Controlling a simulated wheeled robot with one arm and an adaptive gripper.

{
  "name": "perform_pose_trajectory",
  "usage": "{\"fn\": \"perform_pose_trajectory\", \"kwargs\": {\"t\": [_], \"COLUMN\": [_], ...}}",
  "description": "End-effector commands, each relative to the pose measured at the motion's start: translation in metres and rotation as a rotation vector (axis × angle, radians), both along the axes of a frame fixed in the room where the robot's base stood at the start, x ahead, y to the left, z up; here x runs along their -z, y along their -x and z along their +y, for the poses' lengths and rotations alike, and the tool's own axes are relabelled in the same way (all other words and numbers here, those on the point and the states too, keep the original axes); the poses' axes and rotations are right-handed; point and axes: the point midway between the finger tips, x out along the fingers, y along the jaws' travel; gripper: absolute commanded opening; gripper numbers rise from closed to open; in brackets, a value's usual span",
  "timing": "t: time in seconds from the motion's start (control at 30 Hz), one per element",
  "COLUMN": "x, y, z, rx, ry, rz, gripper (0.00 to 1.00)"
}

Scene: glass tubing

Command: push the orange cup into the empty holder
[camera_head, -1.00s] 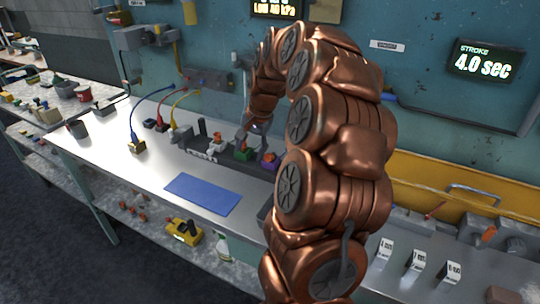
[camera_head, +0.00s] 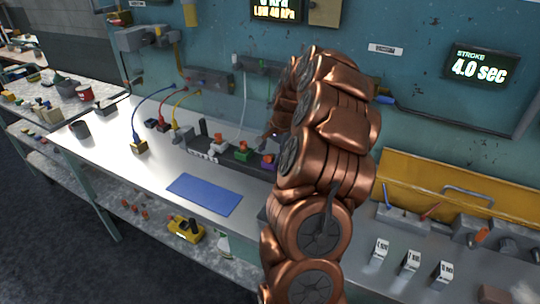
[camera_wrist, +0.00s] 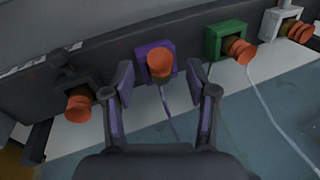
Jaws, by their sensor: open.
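My gripper (camera_wrist: 165,88) is open, its two fingers spread on either side of a purple holder (camera_wrist: 142,51) in the wrist view. An orange cup (camera_wrist: 160,66) sits at this holder, between the fingers and apart from them. Other orange cups show at a dark holder (camera_wrist: 62,88) on the left, a green holder (camera_wrist: 214,42) and a white holder (camera_wrist: 270,22) on the right. I cannot tell which holder is empty. In the head view, the purple holder (camera_head: 268,162) and green holder (camera_head: 243,152) show beside my arm, which hides my fingertips.
A blue mat (camera_head: 204,194) lies on the bench in front of the holders. Blue, red and yellow cables (camera_head: 146,108) run to plugs on the left. A yellow panel (camera_head: 430,190) and labelled white blocks (camera_head: 411,262) are at right. A thin pale cable (camera_wrist: 275,115) crosses the wrist view.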

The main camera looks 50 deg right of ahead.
Motion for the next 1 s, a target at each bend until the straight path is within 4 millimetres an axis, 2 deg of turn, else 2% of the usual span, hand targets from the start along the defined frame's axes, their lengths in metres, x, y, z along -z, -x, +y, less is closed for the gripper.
{"fn": "perform_pose_trajectory", "kwargs": {"t": [0.2, 0.43, 0.9, 1.0], "x": [0.021, 0.023, 0.022, 0.022], "y": [-0.006, -0.006, -0.006, -0.006], "z": [0.002, 0.001, 0.001, 0.001], "rx": [-0.001, 0.000, 0.000, 0.000], "ry": [-0.003, -0.001, 0.000, 0.000], "rz": [0.003, 0.001, 0.001, 0.001], "gripper": [0.58, 0.57, 0.08, 0.00]}}
